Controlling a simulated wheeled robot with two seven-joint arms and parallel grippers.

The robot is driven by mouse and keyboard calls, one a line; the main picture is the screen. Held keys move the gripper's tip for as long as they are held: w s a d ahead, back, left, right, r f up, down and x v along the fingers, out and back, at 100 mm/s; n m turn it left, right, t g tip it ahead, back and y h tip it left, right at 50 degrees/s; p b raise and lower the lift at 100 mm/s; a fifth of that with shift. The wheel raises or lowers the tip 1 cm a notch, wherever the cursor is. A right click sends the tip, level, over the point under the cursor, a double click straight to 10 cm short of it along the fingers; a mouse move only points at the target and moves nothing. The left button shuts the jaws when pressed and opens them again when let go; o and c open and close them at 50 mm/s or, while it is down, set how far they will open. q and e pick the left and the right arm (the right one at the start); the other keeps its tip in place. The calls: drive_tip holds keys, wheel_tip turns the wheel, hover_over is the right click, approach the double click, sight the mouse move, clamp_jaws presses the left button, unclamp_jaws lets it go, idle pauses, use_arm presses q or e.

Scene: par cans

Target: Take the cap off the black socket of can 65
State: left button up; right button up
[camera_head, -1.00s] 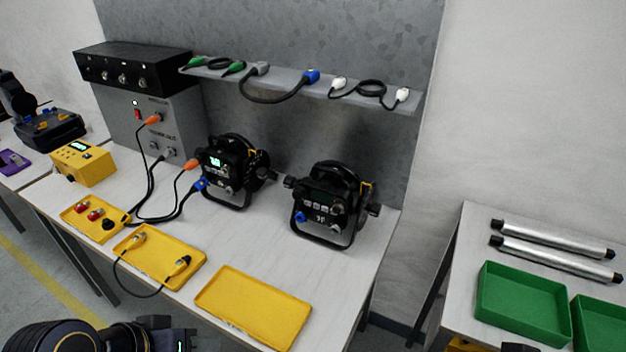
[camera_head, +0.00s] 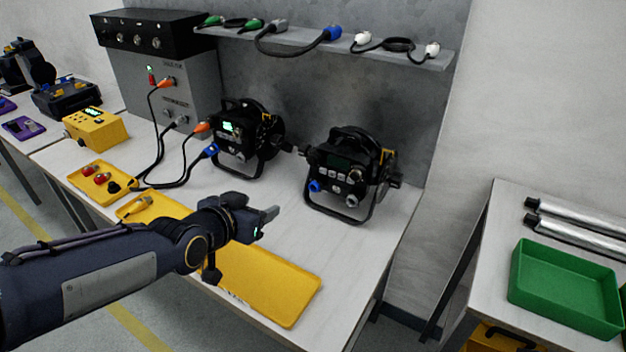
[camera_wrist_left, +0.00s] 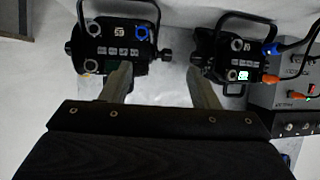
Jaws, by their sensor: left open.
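Two black par cans stand on the pale workbench (camera_head: 385,232). The right can (camera_head: 340,172) has a blue socket (camera_head: 315,186) at lower left of its face and a grey-rimmed round fitting (camera_head: 352,201) at lower right. It also shows upside down in the left wrist view (camera_wrist_left: 112,48). The left can (camera_head: 245,140) has a lit green display and blue and orange plugs in it. The number labels are too small to read surely, and I cannot make out which fitting is the capped black socket. My left gripper (camera_head: 268,215) is open and empty, above the bench front, short of the cans.
Yellow trays lie along the bench front, the right one (camera_head: 280,290) empty and partly behind my left arm. A red-and-black-fitting tray (camera_head: 88,192) is at left. A shelf (camera_head: 400,55) with cables hangs above the cans. A green bin (camera_head: 565,285) is on the right table.

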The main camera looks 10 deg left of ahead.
sight(310, 162)
use_arm(q)
drive_tip(key=w+d+m+t+h+b, duration=0.1)
drive_tip(key=w+d+t+h+b, duration=0.2)
drive_tip(key=w, duration=0.4)
drive_tip(key=shift+w+d+f+t+h, duration=0.25)
drive_tip(key=shift+w+d+t+h, duration=0.15)
drive_tip(key=shift+d+t, duration=0.15)
use_arm(e)
wheel_tip(310, 162, down, 5)
drive_tip(key=shift+f, duration=0.1)
use_arm(q)
drive_tip(key=x, duration=0.4)
drive_tip(key=shift+w+d, duration=0.1)
drive_tip(key=shift+w, duration=0.2)
drive_tip(key=b+x, duration=0.1)
drive_tip(key=x, duration=0.2)
drive_tip(key=shift+w+d, duration=0.2)
drive_tip(key=shift+w, duration=0.4)
use_arm(e)
drive_tip(key=shift+f, duration=0.5)
use_arm(q)
drive_tip(key=shift+b, duration=0.4)
use_arm(e)
drive_tip(key=shift+f, duration=0.25)
